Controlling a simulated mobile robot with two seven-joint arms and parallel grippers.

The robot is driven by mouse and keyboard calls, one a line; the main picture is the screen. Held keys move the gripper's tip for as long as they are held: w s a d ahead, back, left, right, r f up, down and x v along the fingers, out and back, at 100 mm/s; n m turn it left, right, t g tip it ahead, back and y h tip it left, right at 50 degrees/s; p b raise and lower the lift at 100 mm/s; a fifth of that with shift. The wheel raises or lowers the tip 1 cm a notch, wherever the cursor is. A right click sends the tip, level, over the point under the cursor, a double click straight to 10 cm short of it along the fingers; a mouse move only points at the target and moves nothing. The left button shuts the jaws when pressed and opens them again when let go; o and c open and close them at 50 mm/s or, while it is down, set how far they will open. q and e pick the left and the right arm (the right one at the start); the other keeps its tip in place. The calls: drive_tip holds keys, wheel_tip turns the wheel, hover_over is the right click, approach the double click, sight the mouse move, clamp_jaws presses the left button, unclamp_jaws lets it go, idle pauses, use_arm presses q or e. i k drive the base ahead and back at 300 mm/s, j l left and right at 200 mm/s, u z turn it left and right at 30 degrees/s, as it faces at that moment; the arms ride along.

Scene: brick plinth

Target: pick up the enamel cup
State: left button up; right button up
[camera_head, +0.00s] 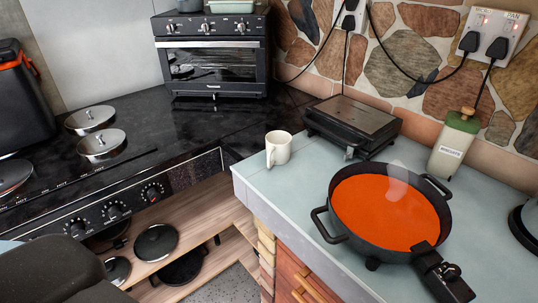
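The enamel cup (278,149) is a small cream-white mug. It stands upright on the pale blue-grey tiled counter (308,185), near the counter's left corner. Its handle points to the lower left. Nothing touches the cup. A dark rounded shape at the lower left edge may be part of my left arm, but I cannot be sure. Neither of my grippers shows in this view.
A black electric pan (390,208) with an orange inside stands right of the cup. A dark flat grill (352,124) sits behind it, beside a green-topped bottle (453,143). A toaster oven (213,62) and stove (95,165) are left; open shelves (195,215) lie below.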

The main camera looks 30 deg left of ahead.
sight(278, 142)
drive_tip(key=j+u, duration=0.25)
drive_tip(key=u, duration=0.25)
drive_tip(key=j+u, duration=0.25)
drive_tip(key=u, duration=0.25)
drive_tip(key=j+u, duration=0.25)
drive_tip(key=u, duration=0.2)
drive_tip(key=i, duration=0.05)
